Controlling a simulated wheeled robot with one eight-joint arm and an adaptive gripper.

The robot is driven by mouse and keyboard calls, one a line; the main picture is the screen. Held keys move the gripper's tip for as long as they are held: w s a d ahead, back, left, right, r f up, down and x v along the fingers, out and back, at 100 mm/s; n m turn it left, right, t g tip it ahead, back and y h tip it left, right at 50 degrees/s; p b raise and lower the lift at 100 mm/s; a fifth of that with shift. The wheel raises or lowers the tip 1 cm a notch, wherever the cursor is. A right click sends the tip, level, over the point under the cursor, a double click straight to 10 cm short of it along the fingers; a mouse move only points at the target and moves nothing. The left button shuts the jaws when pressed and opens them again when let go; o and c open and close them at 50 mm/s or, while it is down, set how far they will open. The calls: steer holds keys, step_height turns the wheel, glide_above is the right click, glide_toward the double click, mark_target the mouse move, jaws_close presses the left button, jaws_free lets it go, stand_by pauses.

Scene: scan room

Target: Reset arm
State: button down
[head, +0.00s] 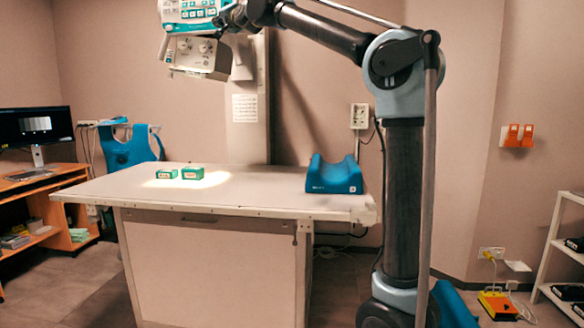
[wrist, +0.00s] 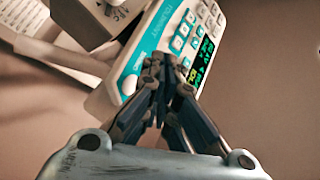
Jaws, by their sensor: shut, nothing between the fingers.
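My gripper (wrist: 160,66) points up the wrist view with its dark fingers together and nothing between them. Its fingertips overlap the teal and white control panel (wrist: 152,42) of the scanner head; whether they touch it I cannot tell. The panel has white buttons and a lit green display. In the head view the control panel (head: 190,10) is at the top, left of centre, with the arm's dark far end close to its right side. The gripper's fingers cannot be made out clearly there.
Below the scanner head is a white table (head: 240,196) bearing two green boxes (head: 192,172), (head: 166,173) and a blue cradle (head: 334,176). A desk with a monitor (head: 36,127) stands left, a white shelf (head: 550,245) right. A yellow-red box (head: 498,304) lies on the floor at right.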

steer(key=s+d+f+n+g+h, duration=0.1)
steer(key=s+d+f+g+h, duration=0.15)
steer(key=d+f, duration=0.95)
steer(key=s+d+f+n+g+h, duration=0.1)
steer(key=s+d+f+h, duration=0.2)
steer(key=d+f, duration=0.9)
steer(key=s+d+f+n+g+h, duration=0.1)
steer(key=s+d+f+g+h, duration=0.15)
steer(key=d+f, duration=0.95)
steer(key=s+d+f+g+h, duration=0.1)
steer(key=s+d+f, duration=0.4)
steer(key=s+f, duration=0.5)
steer(key=s+d+f+g+h, duration=0.2)
steer(key=s+d+f+g, duration=0.2)
steer(key=s+f, duration=0.7)
steer(key=s+d+f+g+h, duration=0.2)
steer(key=s+d+f, duration=0.5)
steer(key=f, duration=1.5)
steer(key=s, duration=0.4)
steer(key=shift+f+n, duration=0.35)
steer(key=shift+n, duration=0.05)
steer(key=shift+w, duration=0.1)
steer(key=shift+w+f, duration=0.2)
steer(key=shift+w, duration=0.2)
